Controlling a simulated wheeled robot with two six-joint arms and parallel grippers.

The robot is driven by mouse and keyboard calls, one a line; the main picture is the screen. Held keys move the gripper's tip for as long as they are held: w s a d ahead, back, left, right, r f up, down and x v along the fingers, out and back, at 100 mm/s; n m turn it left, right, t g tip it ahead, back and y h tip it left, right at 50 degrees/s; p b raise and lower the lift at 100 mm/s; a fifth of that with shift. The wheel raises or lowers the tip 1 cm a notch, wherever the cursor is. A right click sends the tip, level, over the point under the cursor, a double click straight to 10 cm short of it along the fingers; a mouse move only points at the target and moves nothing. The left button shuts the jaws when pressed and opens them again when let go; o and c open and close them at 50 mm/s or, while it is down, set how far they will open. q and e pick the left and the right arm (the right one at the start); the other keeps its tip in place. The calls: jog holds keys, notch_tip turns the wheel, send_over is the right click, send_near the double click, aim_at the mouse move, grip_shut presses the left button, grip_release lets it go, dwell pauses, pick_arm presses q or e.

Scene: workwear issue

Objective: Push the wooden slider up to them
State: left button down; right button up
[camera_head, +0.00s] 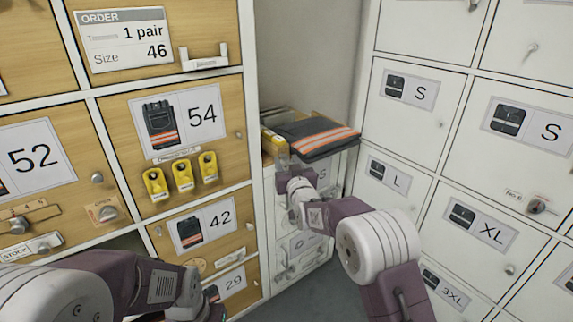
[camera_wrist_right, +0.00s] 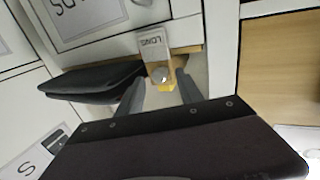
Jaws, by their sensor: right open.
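Folded dark trousers with orange reflective bands (camera_head: 318,138) lie on top of a low white cabinet in the corner; their dark folded edge shows in the right wrist view (camera_wrist_right: 92,80). A wooden piece (camera_head: 270,145), which looks like the slider, stands at their left, partly hidden by my right gripper. In the right wrist view, a grey tag marked LONG with a round knob (camera_wrist_right: 155,46) lies between my fingers, near a strip of wood (camera_wrist_right: 186,50). My right gripper (camera_head: 282,160) is open at the cabinet's front edge.
Wooden numbered lockers (camera_head: 120,115) with several yellow holders (camera_head: 182,176) rise close on the left. White lockers (camera_head: 425,95) marked by size stand on the right. A yellow item (camera_head: 268,132) is beside the trousers. Grey floor shows between.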

jog(key=shift+w+a, duration=0.1)
jog(key=shift+w, duration=0.35)
grip_shut()
dwell(1.1)
